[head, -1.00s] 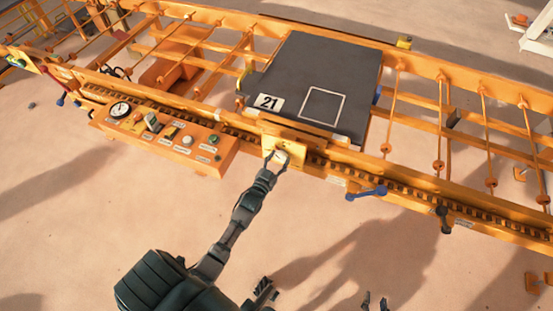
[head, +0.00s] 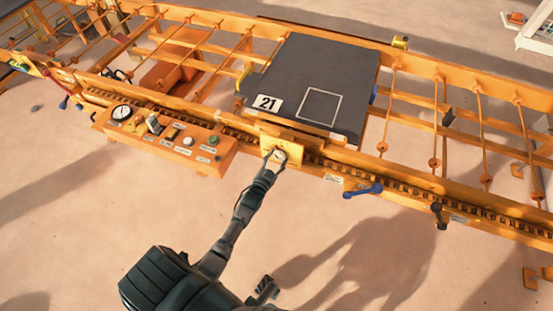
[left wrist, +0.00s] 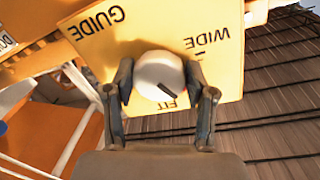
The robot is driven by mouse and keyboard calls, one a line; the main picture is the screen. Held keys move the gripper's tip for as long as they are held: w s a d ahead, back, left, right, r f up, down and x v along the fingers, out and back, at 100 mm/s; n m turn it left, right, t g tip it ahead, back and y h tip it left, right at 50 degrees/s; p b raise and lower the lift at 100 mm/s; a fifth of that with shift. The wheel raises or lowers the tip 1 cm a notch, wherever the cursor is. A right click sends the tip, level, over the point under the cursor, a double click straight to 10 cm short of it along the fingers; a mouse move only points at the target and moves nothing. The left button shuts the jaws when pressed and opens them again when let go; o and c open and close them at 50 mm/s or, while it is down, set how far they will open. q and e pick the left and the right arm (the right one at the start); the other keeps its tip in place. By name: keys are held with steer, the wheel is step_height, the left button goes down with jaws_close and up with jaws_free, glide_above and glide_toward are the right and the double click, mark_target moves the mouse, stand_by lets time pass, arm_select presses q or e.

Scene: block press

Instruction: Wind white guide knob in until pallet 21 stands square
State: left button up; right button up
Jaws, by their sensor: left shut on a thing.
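The white guide knob (left wrist: 158,75) sits on a yellow plate (left wrist: 100,40) lettered GUIDE, WIDE and FIT. Its dark pointer mark is on the side toward the FIT lettering. My left gripper (left wrist: 160,88) is shut on the knob, one finger on each side; in the head view it (head: 275,156) reaches the plate on the frame's near side. Pallet 21 (head: 350,80), a dark slab with a white number label and a white square outline, lies on the orange conveyor just behind the plate. Whether it stands exactly square I cannot tell.
An orange control panel (head: 170,150) with a gauge and buttons is left of the plate. A blue lever (head: 363,190) and a black lever (head: 438,215) stick out from the near rail at right. The sandy ground in front is open.

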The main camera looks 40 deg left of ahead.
arm_select(q)
steer(key=o, duration=1.1)
steer(key=shift+d, duration=0.1)
steer(key=shift+o, duration=0.2)
arm_select(e)
steer(key=shift+a, duration=0.15)
arm_select(q)
steer(key=shift+s, duration=0.1)
steer(key=s+d, duration=0.1)
steer(key=s, duration=1)
steer(key=shift+s+d, duration=0.35)
steer(key=shift+d, duration=0.05)
